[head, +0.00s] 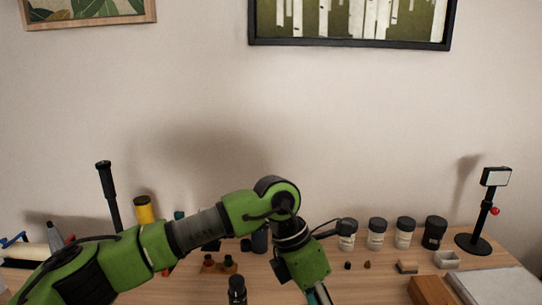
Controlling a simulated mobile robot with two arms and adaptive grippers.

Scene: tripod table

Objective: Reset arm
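My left arm comes in from the left in the head view, bends at a high elbow and points down to the front of the table. Only a sliver of what looks like my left gripper (319,294) shows at the bottom edge. Its fingers are cut off by the frame, so I cannot see whether it is open or holds anything. My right arm and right gripper are not in the picture.
The wooden table (372,287) has several lidded jars (376,234) at the back, a black stand with a white-faced head (496,178) at right, and a brown block (430,291) in front. A dark bottle (237,291) stands near my forearm. A yellow container (144,210) is behind my arm.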

